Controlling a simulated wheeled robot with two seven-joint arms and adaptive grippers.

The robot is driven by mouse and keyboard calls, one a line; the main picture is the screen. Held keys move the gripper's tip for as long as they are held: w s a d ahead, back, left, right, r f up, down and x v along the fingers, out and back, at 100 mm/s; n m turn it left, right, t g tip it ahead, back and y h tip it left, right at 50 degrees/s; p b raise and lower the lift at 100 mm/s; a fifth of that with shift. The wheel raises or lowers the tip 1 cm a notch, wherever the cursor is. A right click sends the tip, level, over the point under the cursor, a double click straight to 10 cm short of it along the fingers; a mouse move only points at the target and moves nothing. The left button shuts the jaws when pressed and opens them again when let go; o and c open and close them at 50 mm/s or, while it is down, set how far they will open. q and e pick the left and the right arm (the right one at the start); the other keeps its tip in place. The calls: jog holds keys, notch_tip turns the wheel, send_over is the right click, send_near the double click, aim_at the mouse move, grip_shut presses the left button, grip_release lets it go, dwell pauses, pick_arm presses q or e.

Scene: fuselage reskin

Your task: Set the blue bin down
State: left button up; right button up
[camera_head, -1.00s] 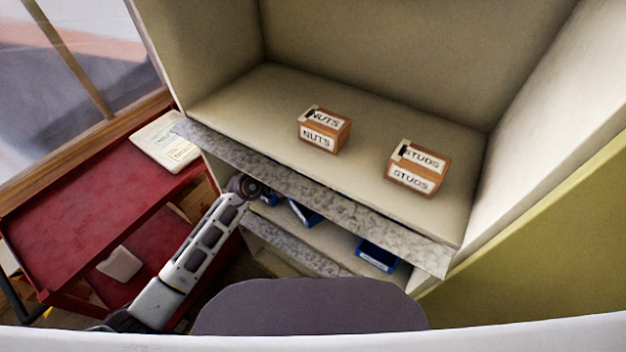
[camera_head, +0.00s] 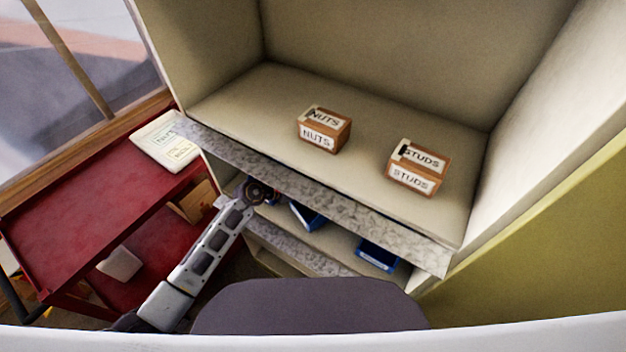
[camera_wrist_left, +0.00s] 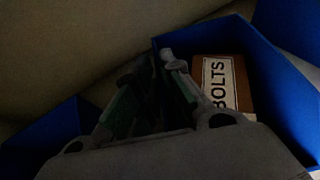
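A blue bin (camera_wrist_left: 275,75) shows in the left wrist view with a box labelled BOLTS (camera_wrist_left: 222,82) inside it. My left gripper (camera_wrist_left: 167,62) lies along this bin's left side; its fingers converge over the wall and appear shut on it, though the contact is dark. In the head view my left gripper (camera_head: 258,192) reaches under the upper shelf at the left end of the lower shelf, and its fingertips are hidden. Blue bins at the middle (camera_head: 306,216) and right (camera_head: 378,255) show on that lower shelf. My right gripper is out of view.
Another blue bin (camera_wrist_left: 50,140) is at the left in the wrist view. The upper shelf's front edge (camera_head: 330,205) overhangs the arm. NUTS (camera_head: 324,129) and STUDS (camera_head: 417,167) boxes stand on the upper shelf. A red cart (camera_head: 75,215) is at the left.

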pick_arm(q)
jog(key=shift+o, duration=1.1)
jog(key=shift+r, duration=0.2)
jog(key=v, duration=1.2)
jog(key=shift+b, duration=0.4)
jog(key=shift+o, duration=0.2)
